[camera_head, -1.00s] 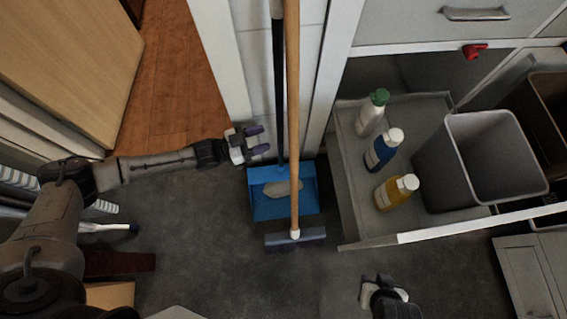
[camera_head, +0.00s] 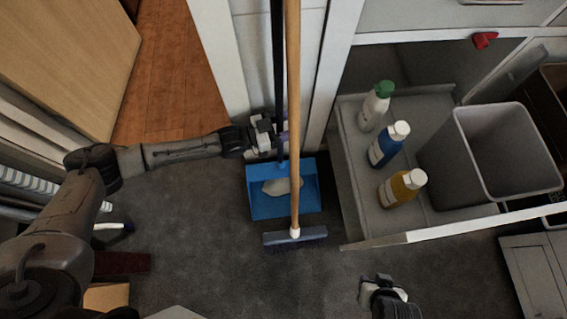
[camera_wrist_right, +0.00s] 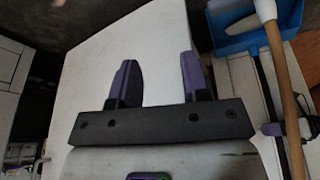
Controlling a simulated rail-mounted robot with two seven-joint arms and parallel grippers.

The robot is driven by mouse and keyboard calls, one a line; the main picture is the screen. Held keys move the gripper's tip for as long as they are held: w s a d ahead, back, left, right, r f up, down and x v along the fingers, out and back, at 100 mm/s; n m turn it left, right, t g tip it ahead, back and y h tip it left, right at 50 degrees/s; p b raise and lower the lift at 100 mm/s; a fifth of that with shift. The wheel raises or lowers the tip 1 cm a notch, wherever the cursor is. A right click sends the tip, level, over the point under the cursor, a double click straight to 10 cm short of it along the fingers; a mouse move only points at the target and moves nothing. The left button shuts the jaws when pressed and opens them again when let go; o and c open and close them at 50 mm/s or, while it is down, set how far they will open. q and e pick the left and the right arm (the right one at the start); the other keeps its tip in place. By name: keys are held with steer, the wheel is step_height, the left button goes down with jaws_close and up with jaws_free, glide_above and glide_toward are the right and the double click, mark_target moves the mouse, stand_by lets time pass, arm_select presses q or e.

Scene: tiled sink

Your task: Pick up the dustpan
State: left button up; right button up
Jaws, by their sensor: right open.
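The blue dustpan (camera_head: 265,207) stands on the dark floor against the white wall end, its long dark handle (camera_head: 278,60) rising upright. A pale patch shows in the pan. My left gripper (camera_head: 270,138) is at the lower part of the dark handle, partly hidden behind the broom's wooden stick; whether its fingers are closed on it is unclear. The pan and left gripper also show at the right of the right wrist view (camera_wrist_right: 235,44). My right gripper (camera_wrist_right: 158,78) is open and empty, low in the head view (camera_head: 383,290), apart from the dustpan.
A broom (camera_head: 294,110) with a wooden stick stands directly in front of the dustpan. To the right, a pulled-out drawer (camera_head: 365,225) holds several bottles (camera_head: 402,188) and a grey bin (camera_head: 455,170). A doorway with wooden floor (camera_head: 170,80) lies at the left. The front floor is mostly clear.

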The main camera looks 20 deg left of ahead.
arm_select(q)
steer(key=shift+a, duration=0.1)
steer(key=shift+c, duration=0.3)
steer(key=shift+s, duration=0.1)
steer(key=shift+c, duration=0.8)
jaws_close()
steer(key=shift+r, duration=0.1)
